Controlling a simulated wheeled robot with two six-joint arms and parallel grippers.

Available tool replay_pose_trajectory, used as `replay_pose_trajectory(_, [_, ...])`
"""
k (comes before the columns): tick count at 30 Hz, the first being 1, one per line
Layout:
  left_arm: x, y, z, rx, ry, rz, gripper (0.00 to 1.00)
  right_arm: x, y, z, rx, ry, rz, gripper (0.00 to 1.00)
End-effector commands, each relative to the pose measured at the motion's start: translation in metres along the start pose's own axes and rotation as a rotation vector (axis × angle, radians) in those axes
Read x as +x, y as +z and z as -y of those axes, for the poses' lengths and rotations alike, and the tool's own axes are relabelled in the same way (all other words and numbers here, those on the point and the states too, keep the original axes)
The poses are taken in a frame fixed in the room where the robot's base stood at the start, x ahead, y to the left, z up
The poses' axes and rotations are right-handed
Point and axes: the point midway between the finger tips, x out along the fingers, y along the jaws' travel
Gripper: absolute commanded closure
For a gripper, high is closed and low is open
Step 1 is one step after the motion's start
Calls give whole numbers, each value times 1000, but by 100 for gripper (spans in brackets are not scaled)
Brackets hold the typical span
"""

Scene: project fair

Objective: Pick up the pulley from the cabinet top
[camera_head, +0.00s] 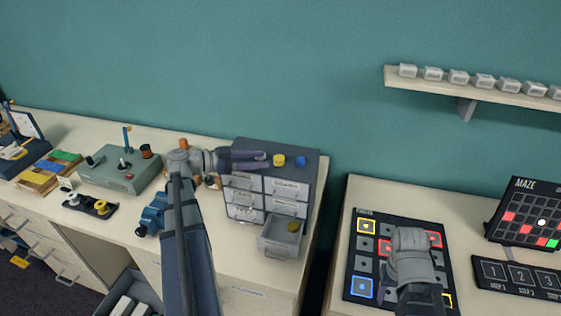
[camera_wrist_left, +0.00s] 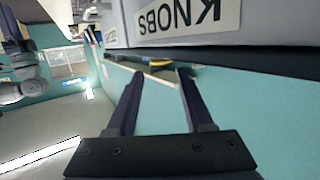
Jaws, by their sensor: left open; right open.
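A small grey drawer cabinet (camera_head: 246,150) stands on the left counter. On its dark top sit a yellow round piece (camera_head: 279,161) and a blue round piece (camera_head: 301,161); I cannot tell for sure which is the pulley. My left gripper (camera_head: 266,160) is open and empty just left of the yellow piece, with its fingers pointing right over the cabinet top. In the left wrist view the yellow piece (camera_wrist_left: 161,62) lies just beyond the gap between the open fingertips (camera_wrist_left: 160,74). My right gripper (camera_head: 409,241) is open over the panel at the right; its fingers are mostly hidden.
One cabinet drawer (camera_head: 279,241) is pulled out, with a yellow-green piece (camera_head: 293,226) in it. A blue clamp-like tool (camera_head: 152,215) and a green-grey box (camera_head: 120,173) stand left. A wall shelf (camera_head: 470,89) hangs at upper right. A maze board (camera_head: 528,215) stands on the right table.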

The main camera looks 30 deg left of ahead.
Motion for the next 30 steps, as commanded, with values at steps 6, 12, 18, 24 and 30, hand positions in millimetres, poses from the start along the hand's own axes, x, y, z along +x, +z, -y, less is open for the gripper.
replay_pose_trajectory(6, [7, 1, 0, 0, 1, 0, 48, 2, 0, 0, 0, 0, 0, 50])
replay_pose_trajectory(12, [29, 3, 1, 0, 3, 0, 48, 9, -1, 1, 0, 0, 0, 50])
replay_pose_trajectory(18, [55, 2, 1, 0, 2, 0, 48, 13, -1, 1, 1, 0, 0, 50])
replay_pose_trajectory(24, [56, 2, 2, 0, 0, 0, 48, 13, -1, 1, 1, 0, 0, 50])
replay_pose_trajectory(30, [56, 2, 2, 0, 0, 0, 67, 13, -1, 1, 1, 0, 0, 50])
